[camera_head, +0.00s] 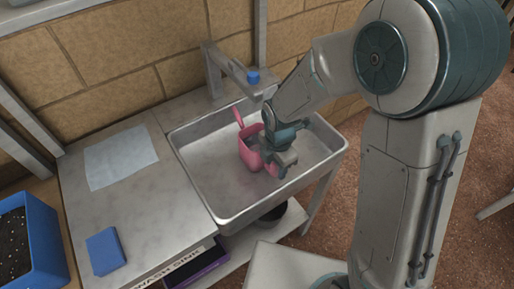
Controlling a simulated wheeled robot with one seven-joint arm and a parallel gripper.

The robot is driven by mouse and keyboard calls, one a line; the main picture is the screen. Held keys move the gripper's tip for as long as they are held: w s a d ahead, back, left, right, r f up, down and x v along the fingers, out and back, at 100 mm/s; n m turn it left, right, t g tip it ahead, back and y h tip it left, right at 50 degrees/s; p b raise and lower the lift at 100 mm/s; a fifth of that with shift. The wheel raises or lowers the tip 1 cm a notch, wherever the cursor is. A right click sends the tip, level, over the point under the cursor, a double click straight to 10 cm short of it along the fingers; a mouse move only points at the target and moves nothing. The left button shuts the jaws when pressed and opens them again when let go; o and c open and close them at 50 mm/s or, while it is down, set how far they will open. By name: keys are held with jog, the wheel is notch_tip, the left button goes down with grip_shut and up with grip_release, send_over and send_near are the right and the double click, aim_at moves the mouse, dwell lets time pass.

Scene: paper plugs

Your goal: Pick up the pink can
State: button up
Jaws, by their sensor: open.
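The pink can (250,154) stands in the metal sink basin, with a pink handle or spout sticking up at its upper left. My gripper (284,160) is open and right over the can's right side, hiding part of it. One finger overlaps the can in the picture. I cannot tell whether the fingers touch it or sit around its wall.
The sink's (222,208) raised rims surround the can, and a faucet (230,68) with a blue tip rises behind. On the left counter lie a pale sheet (121,161) and a blue block (105,251). A blue soil-filled bin (46,238) stands far left.

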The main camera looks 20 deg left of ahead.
jog(key=shift+f, duration=0.55)
grip_shut()
jog(key=shift+r, duration=0.15)
